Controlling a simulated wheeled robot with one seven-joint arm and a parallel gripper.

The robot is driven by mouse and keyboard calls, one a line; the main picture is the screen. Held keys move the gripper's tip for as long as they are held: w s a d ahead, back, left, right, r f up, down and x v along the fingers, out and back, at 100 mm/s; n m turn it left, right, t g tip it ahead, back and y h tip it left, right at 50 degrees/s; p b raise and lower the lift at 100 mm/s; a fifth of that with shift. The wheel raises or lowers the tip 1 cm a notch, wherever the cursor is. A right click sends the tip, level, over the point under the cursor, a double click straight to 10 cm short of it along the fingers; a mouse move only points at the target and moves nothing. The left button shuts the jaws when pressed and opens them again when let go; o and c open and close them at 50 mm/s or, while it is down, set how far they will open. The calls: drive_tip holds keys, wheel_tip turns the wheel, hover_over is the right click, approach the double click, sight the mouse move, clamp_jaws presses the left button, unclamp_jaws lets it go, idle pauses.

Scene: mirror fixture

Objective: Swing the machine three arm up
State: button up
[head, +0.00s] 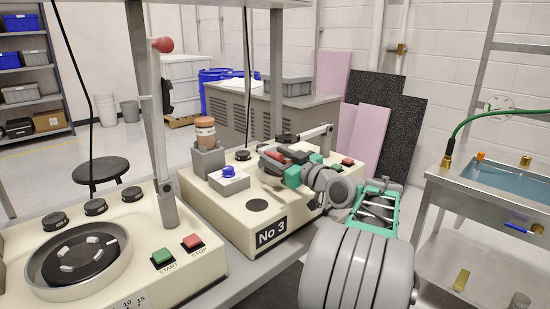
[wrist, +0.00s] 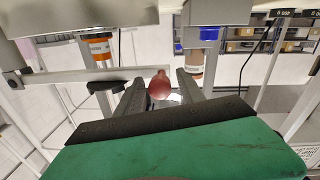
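Machine three (head: 238,213), a cream box labelled "No 3", stands in the middle of the head view. Its grey arm (head: 305,136) lies low, running nearly level from a short post at the right toward my gripper. My gripper (head: 272,160) is over the machine's top, partly hiding it. In the wrist view a red knob (wrist: 160,86) sits between the two fingers of my gripper (wrist: 161,92). The fingers are apart, with a visible gap beside the knob. The join of knob and arm is hard to make out.
Left, another machine (head: 108,250) has its arm (head: 156,120) upright with a red knob. An amber-topped cylinder (head: 205,132) and a blue-knobbed box (head: 229,180) stand on machine three. A metal sink (head: 480,205) is at right. A frame post (head: 276,60) rises behind.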

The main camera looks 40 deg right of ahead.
clamp_jaws()
idle(1.1)
